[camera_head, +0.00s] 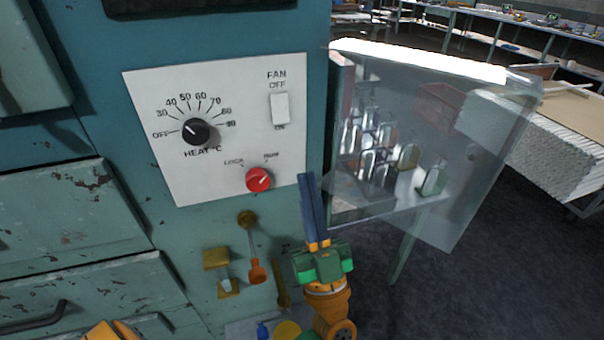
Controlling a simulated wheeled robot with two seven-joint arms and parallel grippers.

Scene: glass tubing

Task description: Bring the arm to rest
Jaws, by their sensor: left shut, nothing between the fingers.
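My left gripper (307,180) reaches up from the bottom centre of the head view. Its long blue fingers are together and point up, with nothing held between them. The fingers are in front of the gap between the teal cabinet (222,232) and the clear panel (465,190). The fingertips are just right of the lower right corner of the white control plate (230,80). Whether they touch anything cannot be told. My right gripper is not in view.
The plate carries a black heat knob (195,131), a white fan switch (280,108) and a red knob (258,179). Glassware (375,150) shows behind the clear panel. Brass latch parts (217,259) are on the cabinet below. Dark floor (510,280) is open at right.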

